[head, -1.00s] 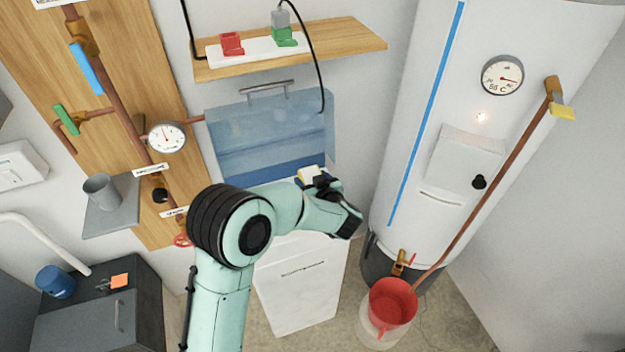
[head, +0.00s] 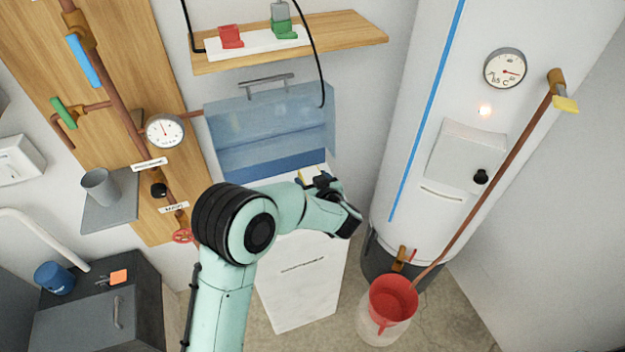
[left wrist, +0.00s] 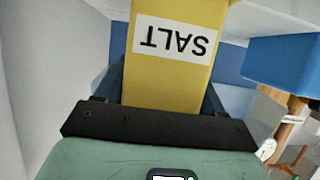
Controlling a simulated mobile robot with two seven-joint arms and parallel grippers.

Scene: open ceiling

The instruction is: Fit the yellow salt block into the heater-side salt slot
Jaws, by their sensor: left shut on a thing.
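My left gripper (head: 318,183) reaches over the white cabinet (head: 305,275) below the raised translucent blue lid (head: 265,125). It is shut on the yellow salt block, of which only a sliver (head: 300,176) shows in the head view. In the left wrist view the block (left wrist: 170,78) stands out between the fingers, with a white SALT label that reads upside down. The block's far end is cut off by the frame. The heater-side salt slot is hidden behind my arm and gripper, so I cannot tell whether the block is in it. My right gripper is out of view.
A blue block-like thing (left wrist: 285,63) is close at the right in the left wrist view. The tall white heater tank (head: 430,110) stands right of the cabinet, with a red bucket (head: 393,298) below. A wooden shelf (head: 340,32) is above the lid.

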